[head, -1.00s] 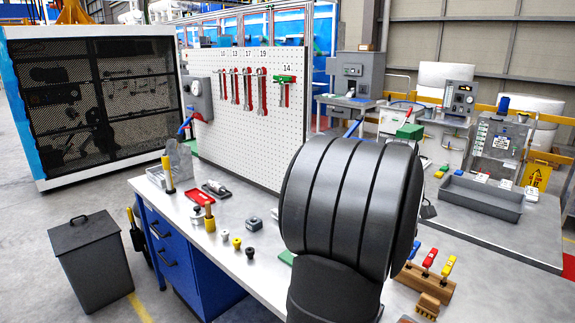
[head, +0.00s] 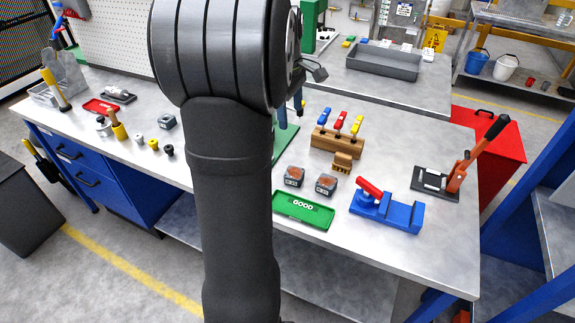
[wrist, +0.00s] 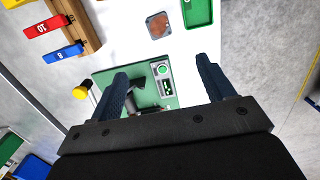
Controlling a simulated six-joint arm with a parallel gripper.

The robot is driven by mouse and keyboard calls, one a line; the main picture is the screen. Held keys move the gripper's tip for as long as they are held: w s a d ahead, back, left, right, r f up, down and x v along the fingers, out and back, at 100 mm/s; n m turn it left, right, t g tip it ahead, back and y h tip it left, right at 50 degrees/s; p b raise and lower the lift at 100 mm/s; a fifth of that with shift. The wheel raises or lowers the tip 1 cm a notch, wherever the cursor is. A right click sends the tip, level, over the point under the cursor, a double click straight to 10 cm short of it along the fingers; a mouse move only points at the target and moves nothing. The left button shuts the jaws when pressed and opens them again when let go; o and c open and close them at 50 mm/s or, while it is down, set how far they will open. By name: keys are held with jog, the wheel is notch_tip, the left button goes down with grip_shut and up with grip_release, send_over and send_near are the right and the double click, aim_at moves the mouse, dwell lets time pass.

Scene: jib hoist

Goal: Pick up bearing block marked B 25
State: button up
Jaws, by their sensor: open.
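Two small dark blocks with brownish tops, a left one (head: 294,177) and a right one (head: 326,184), sit on the bench behind the green tray marked GOOD (head: 303,210). A third, grey block (head: 168,121) stands left of my arm. The markings on the blocks are too small to read, so I cannot tell which is B 25. In the wrist view my gripper (wrist: 162,68) is open and empty above a green base (wrist: 110,77) with a small instrument (wrist: 163,80). One brown-topped block (wrist: 158,25) shows beyond the fingertips. My arm hides much of the bench centre in the head view.
A wooden rack (head: 337,140) with coloured handles stands behind the blocks. A blue fixture with a red handle (head: 387,209) and an orange-levered tool (head: 459,173) are to the right. Small knobs (head: 153,144) stand at left. A grey tray (head: 383,60) lies farther back.

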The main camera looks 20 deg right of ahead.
jog(key=w+a+f+n+g+h, duration=0.1)
jog(key=w+a+f+g+h, duration=0.1)
jog(key=w+a+f+h, duration=0.3)
jog(key=y, duration=0.2)
send_over(296, 175)
jog(key=w+a, duration=0.1)
jog(key=a, duration=0.2)
jog(key=f, duration=1.2)
jog(key=shift+d, duration=0.25)
jog(key=shift+w+x, duration=0.15)
jog(key=shift+x, duration=1.3)
jog(key=shift+w+x, duration=0.15)
jog(key=shift+x, duration=1.35)
jog(key=shift+d, duration=0.1)
jog(key=shift+c, duration=0.4)
jog(key=c, duration=1.3)
jog(key=shift+c, duration=0.2)
